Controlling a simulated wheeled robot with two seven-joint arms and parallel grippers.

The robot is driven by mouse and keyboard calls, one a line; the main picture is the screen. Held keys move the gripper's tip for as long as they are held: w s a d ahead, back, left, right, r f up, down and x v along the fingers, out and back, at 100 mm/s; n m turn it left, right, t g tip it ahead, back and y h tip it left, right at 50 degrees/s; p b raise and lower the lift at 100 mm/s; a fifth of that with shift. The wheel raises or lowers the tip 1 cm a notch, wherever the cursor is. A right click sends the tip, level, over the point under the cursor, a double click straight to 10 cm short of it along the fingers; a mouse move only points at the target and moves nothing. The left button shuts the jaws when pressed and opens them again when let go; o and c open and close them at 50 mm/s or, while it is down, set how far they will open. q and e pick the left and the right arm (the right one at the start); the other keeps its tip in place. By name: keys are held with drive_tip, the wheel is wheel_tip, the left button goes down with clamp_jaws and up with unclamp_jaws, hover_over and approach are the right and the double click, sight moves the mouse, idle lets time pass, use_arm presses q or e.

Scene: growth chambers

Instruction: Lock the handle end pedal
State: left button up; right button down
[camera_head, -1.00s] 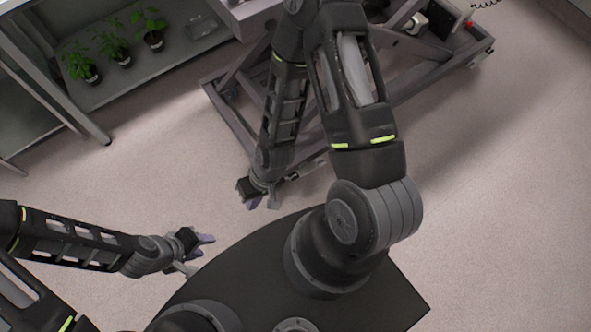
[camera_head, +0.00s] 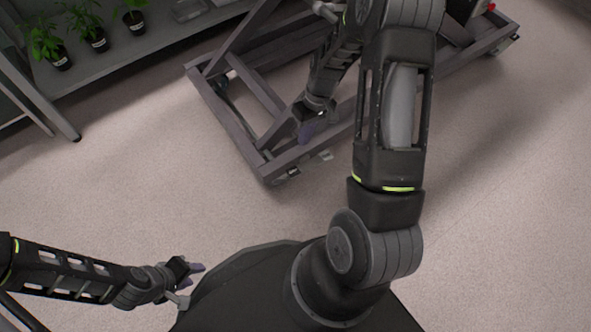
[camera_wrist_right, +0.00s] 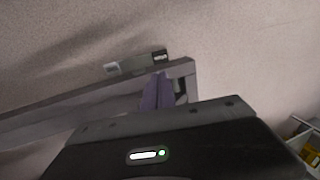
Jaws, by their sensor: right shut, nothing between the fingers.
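A grey wheeled cart frame (camera_head: 215,112) stands on the floor ahead. At its near end, low by the end beam, are a small dark labelled part (camera_head: 293,172) and a small pale part (camera_head: 325,155); either may be the pedal. The wrist view also shows the dark part (camera_wrist_right: 159,56) and the pale part (camera_wrist_right: 112,68) beyond the beam. My right gripper (camera_head: 306,133) is shut and empty, over the cart's near end; its purple fingers (camera_wrist_right: 157,92) overlap the beam in the wrist view. Contact cannot be told. My left gripper (camera_head: 195,268) is far from the cart, its opening unclear.
A shelf (camera_head: 150,45) with several potted plants (camera_head: 45,42) stands at the upper left, its leg (camera_head: 62,120) reaching the floor. The floor (camera_head: 150,185) between the shelf, the cart and my base is clear. My right arm hides part of the cart.

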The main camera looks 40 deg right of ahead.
sight(293, 172)
drive_tip(key=b+x, duration=0.6)
drive_tip(key=x, duration=0.7)
drive_tip(key=shift+a+f, duration=0.1)
drive_tip(key=shift+f, duration=0.4)
drive_tip(key=shift+a, duration=0.15)
